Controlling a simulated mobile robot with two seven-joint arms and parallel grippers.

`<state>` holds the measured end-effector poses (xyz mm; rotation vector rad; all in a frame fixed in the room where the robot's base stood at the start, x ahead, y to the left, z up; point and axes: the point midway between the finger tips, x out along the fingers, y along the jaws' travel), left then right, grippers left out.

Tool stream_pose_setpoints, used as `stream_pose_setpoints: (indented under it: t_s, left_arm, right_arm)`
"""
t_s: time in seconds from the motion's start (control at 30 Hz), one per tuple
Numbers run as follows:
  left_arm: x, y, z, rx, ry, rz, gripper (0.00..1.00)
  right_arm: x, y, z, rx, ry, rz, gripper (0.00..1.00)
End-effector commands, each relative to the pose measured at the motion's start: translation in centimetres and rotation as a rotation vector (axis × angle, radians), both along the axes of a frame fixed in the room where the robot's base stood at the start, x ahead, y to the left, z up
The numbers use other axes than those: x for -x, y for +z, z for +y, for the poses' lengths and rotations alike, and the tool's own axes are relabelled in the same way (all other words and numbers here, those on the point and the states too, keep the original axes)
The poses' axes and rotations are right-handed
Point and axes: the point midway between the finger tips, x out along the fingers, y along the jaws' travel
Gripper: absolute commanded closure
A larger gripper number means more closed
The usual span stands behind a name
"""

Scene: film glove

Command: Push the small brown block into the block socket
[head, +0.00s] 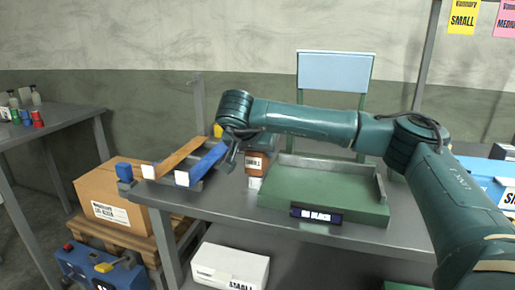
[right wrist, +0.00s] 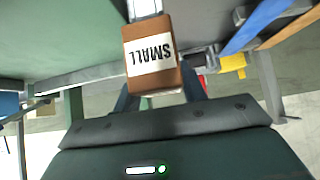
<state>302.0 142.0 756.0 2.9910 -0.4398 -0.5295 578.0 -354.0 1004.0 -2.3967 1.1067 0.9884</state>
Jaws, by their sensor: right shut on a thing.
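I cannot tell whether either is the block socket. My left gripper is not in view.
An orange rail (head: 176,157) and a blue rail (head: 205,165) with white ends lie left of my gripper. A green tray (head: 330,205) stands to the right on the grey table (head: 225,205). A cardboard box (head: 125,208) is below left.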

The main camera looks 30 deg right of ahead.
Motion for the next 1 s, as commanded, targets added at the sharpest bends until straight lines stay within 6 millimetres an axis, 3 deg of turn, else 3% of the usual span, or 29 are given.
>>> stream_pose_setpoints:
  t_s: [0.7, 0.73, 1.0]
  left_arm:
    - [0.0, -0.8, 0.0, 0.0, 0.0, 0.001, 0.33]
    - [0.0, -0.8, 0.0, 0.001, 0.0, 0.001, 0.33]
    - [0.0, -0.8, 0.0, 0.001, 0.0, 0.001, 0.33]
  right_arm:
    - [0.0, -1.7, 0.0, 0.0, 0.0, 0.0, 0.85]
    - [0.0, -1.7, 0.0, 0.0, 0.0, 0.0, 0.57]
    - [0.0, -1.6, 0.0, 0.0, 0.0, 0.0, 0.35]
